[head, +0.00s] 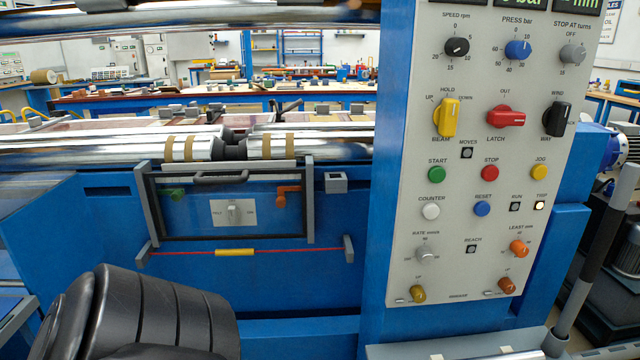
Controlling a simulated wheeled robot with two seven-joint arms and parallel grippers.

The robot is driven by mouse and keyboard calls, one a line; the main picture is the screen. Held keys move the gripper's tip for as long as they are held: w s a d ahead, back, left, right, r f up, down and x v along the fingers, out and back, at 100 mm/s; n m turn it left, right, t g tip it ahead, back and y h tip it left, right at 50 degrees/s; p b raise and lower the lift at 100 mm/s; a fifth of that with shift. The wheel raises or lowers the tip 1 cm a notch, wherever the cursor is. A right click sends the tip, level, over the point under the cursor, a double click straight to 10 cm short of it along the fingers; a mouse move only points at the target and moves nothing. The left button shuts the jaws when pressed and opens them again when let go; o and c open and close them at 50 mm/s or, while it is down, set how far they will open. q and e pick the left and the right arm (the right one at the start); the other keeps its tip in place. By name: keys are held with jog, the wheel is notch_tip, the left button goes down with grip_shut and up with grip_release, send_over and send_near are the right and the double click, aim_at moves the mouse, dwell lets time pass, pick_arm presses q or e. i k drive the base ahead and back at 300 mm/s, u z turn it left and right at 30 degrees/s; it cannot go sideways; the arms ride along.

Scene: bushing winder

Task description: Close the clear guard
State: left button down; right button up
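The clear guard (270,220) is a see-through panel with a dark frame, in the middle left of the head view. It stands in front of the blue machine face, between two grey uprights, below the shiny rollers. Its dark bar handle (220,179) is near its top edge. Through the panel I see a green knob, a small white switch plate (233,212) and an orange knob. Neither of my grippers shows. A black ribbed part at the lower left seems to be my own arm.
Long metal rollers (285,146) with tan bands run above the guard. A red rod (190,252) with a yellow sleeve spans two grey brackets below it. A control panel (450,200) with knobs and buttons stands to the right. A dark slanted bar (605,235) stands at far right.

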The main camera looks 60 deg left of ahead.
aim_at(199, 179)
jog(key=z, duration=0.7)
jog(key=k, duration=1.2)
jog(key=u, duration=1.25)
